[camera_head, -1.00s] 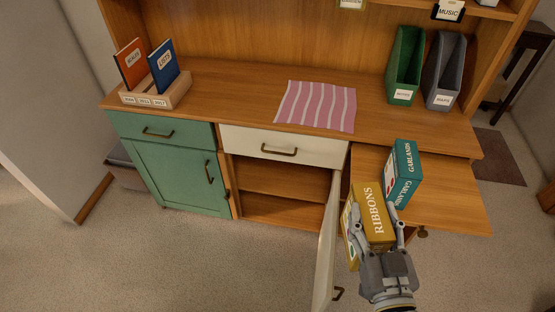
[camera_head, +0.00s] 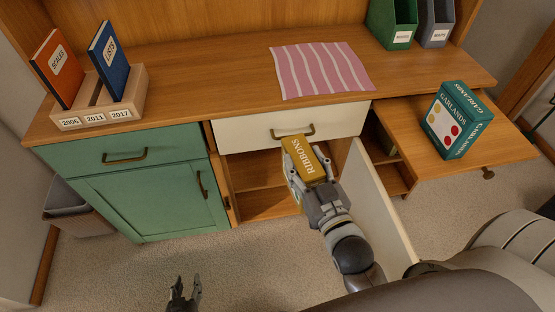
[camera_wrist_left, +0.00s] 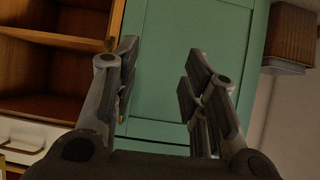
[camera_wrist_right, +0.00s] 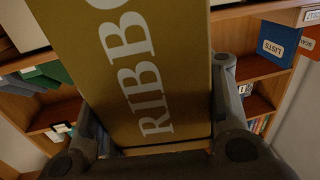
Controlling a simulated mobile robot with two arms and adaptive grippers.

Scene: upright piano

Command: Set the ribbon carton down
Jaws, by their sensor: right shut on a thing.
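The ribbon carton (camera_head: 308,160) is yellow-brown with RIBBONS on it. My right gripper (camera_head: 321,185) is shut on it and holds it in front of the white drawer, above the open cabinet compartment (camera_head: 265,178). In the right wrist view the carton (camera_wrist_right: 140,70) fills the space between the fingers. My left gripper (camera_head: 184,290) is low at the bottom of the head view, apart from the furniture. In the left wrist view its fingers (camera_wrist_left: 160,85) are spread and empty, facing the green door (camera_wrist_left: 165,60).
A teal garlands carton (camera_head: 456,122) stands on the pull-out board (camera_head: 500,150) at right. The white cabinet door (camera_head: 375,205) stands open beside my right arm. A striped cloth (camera_head: 320,70) lies on the desktop. A wooden file holder (camera_head: 98,105) with books stands at left.

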